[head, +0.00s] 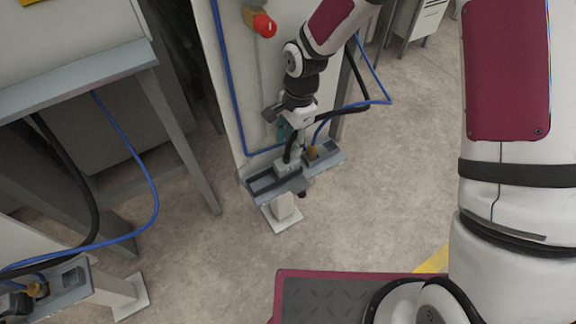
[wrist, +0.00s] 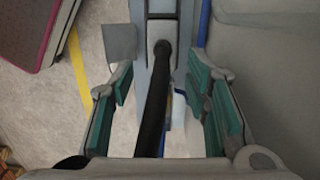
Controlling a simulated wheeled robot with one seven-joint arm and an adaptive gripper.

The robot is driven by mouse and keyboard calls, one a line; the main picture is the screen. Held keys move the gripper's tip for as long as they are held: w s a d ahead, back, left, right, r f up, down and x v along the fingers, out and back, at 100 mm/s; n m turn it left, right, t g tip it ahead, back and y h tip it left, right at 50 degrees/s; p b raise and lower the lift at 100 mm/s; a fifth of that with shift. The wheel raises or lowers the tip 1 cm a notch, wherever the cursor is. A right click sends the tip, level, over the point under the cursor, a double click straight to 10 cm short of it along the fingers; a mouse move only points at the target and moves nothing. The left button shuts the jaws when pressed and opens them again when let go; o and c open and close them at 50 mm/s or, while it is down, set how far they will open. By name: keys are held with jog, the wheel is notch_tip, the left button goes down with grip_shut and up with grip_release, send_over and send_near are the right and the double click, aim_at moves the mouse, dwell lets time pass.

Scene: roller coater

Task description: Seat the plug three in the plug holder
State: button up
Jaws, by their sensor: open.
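The plug holder (head: 264,184) is a grey-blue bracket low on the panel's front, with a dark open slot at its left. A pale grey plug (head: 287,167) with a thick black cable is at the holder's middle; I cannot tell how deep it sits. It also shows in the wrist view (wrist: 162,27), its cable running back between my fingers. My gripper (wrist: 157,92) is open, with teal pads either side of the cable and apart from it. In the head view my gripper (head: 290,128) is just above the holder, partly hiding it.
A brass-coloured fitting (head: 312,152) with a blue hose is at the holder's right. A red button (head: 264,25) is on the panel above. Another bracket (head: 66,284) with cables is at lower left. A grey table frame (head: 178,140) stands left. The floor right of the holder is clear.

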aim_at(286, 161)
jog(key=f, duration=0.3)
jog(key=a+f+b, duration=0.1)
jog(key=f, duration=0.5)
jog(key=shift+s+a+b, duration=0.15)
jog(key=shift+s+b, duration=0.05)
jog(key=shift+b, duration=0.15)
grip_shut()
